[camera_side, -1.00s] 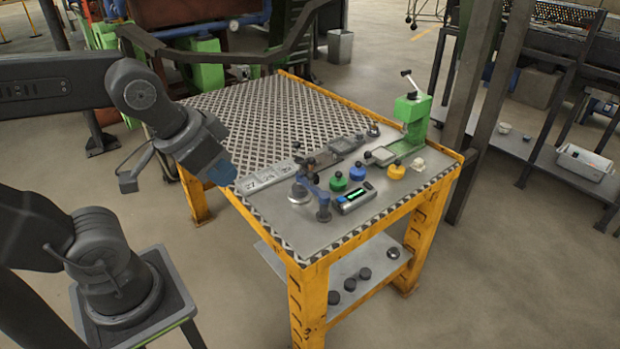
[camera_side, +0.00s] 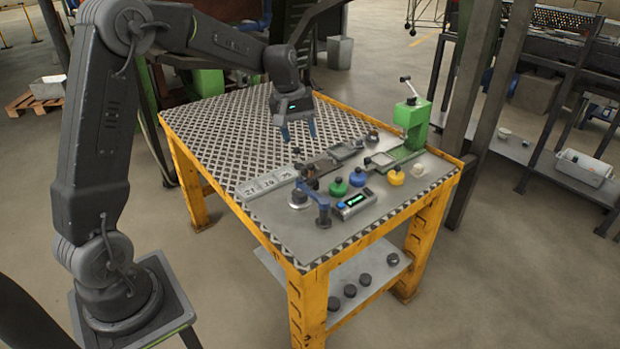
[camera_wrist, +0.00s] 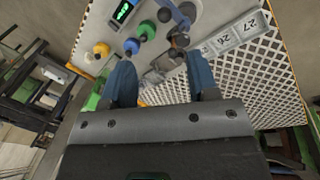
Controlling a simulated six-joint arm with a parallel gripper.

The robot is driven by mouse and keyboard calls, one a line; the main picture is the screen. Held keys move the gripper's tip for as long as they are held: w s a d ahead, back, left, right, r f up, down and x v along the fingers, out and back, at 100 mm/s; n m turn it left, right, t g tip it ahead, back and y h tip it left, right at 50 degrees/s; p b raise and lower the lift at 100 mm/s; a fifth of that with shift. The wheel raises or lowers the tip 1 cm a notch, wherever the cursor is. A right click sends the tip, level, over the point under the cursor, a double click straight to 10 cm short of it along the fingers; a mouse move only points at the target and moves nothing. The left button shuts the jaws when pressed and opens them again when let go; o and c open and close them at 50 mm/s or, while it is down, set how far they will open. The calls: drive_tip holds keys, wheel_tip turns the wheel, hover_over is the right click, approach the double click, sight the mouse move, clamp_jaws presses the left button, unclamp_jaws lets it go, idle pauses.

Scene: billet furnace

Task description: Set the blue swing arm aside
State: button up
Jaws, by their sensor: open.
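The blue swing arm (camera_side: 316,201) stands near the front edge of the work table, its post beside a small digital meter (camera_side: 355,203) and its other end by a round metal disc (camera_side: 298,199). It shows at the top of the wrist view (camera_wrist: 178,14), partly cut off by the frame edge. My gripper (camera_side: 299,134) is open and empty, pointing down over the table's patterned rear part, behind and above the swing arm and apart from it. Its two blue fingers also show spread in the wrist view (camera_wrist: 160,68).
Green (camera_side: 338,187), blue (camera_side: 357,177) and yellow (camera_side: 396,176) knobs stand behind the meter. A numbered tray (camera_side: 268,184) lies left of the swing arm. A green lever press (camera_side: 411,116) stands at the right rear. The patterned area (camera_side: 222,135) is bare.

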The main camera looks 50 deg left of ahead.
sight(310, 178)
drive_tip(key=shift+n, duration=0.4)
drive_tip(key=w+f, duration=0.1)
drive_tip(key=f, duration=0.4)
drive_tip(key=w+f, duration=0.1)
drive_tip(key=f, duration=0.4)
drive_tip(key=w+f, duration=0.1)
drive_tip(key=f, duration=0.4)
drive_tip(key=shift+w+a+f, duration=0.1)
drive_tip(key=shift+w+f, duration=0.15)
clamp_jaws()
